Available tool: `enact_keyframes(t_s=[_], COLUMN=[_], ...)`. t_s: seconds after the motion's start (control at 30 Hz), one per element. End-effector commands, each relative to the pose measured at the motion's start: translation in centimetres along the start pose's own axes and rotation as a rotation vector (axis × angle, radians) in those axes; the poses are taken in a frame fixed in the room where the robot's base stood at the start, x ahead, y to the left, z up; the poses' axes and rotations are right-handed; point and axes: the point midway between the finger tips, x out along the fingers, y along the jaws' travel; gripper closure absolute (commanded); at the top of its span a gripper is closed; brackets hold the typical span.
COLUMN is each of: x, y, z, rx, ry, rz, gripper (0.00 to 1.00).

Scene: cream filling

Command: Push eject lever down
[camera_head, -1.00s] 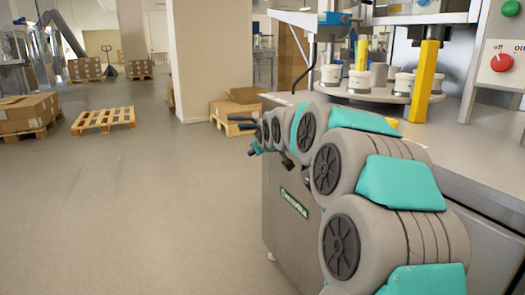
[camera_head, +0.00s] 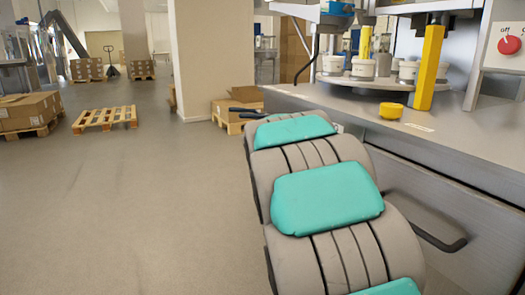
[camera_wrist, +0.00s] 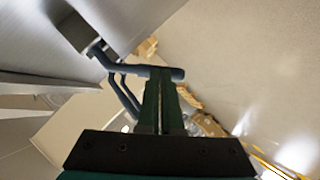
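A dark, bent lever (camera_wrist: 135,70) comes out of a grey block in the wrist view, its bar running right to the fingertips. Another dark bent bar (camera_wrist: 127,98) lies just below it. My gripper (camera_wrist: 160,72) has green fingers side by side with only a thin line between them, so it looks shut. Its tips overlap the lever's bar in the picture; whether they touch it I cannot tell. In the head view, dark lever ends (camera_head: 246,111) stick out left past my arm, which hides my gripper and the rest of the lever.
The filling machine's grey counter (camera_head: 455,150) is at right, with white cups (camera_head: 362,68) on a round table and a yellow cap (camera_head: 391,111). A black bar (camera_head: 440,240) sticks out by its side panel. A pallet (camera_head: 105,118) stands at left; the floor between is clear.

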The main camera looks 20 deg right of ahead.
Motion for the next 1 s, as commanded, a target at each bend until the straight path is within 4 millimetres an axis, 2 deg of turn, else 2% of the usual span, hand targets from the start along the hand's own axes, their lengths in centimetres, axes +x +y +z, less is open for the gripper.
enact_keyframes(t_s=[0.6,1.0], x=[-0.7,-0.9], y=[1.2,1.2], z=[-1.1,-1.1], rx=[0.001,0.001], ry=[0.003,0.002], rz=[0.002,0.002], gripper=[1.0,1.0])
